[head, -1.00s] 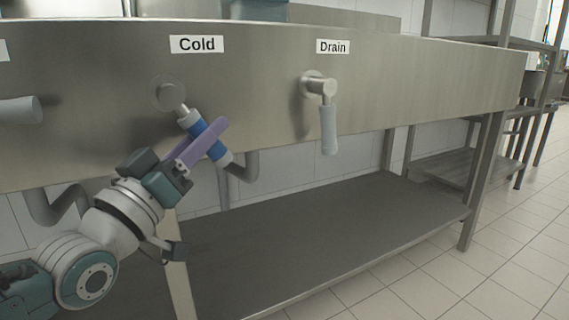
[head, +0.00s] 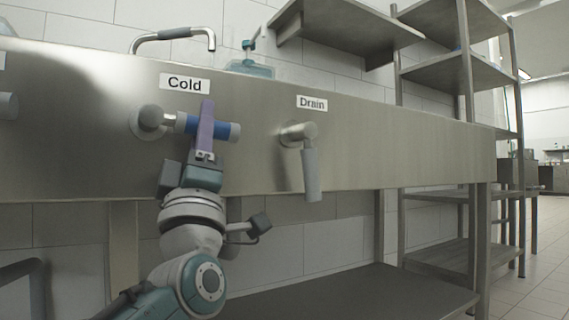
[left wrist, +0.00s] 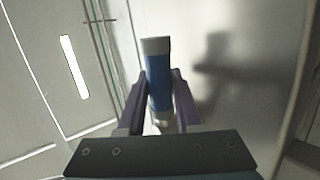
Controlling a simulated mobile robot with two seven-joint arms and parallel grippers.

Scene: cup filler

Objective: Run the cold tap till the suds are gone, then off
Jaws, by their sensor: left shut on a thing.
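The cold tap's blue-sleeved lever (head: 223,130) sticks out level to the right from its round mount on the steel front panel, under the "Cold" label (head: 185,84). My left gripper (head: 207,118) is shut on this lever, its purple fingers around the blue sleeve. In the left wrist view, the blue lever (left wrist: 159,82) sits between the two purple fingers. The spout (head: 180,35) rises above the sink's back; I cannot make out running water. The sink's inside and any suds are hidden behind the front panel. My right gripper is not in view.
The grey drain lever (head: 310,170) hangs down to the right, under the "Drain" label (head: 312,103). Another grey lever (head: 8,105) is at the left edge. A teal-based bottle (head: 250,68) stands behind the panel. Steel shelves (head: 450,70) stand at the right.

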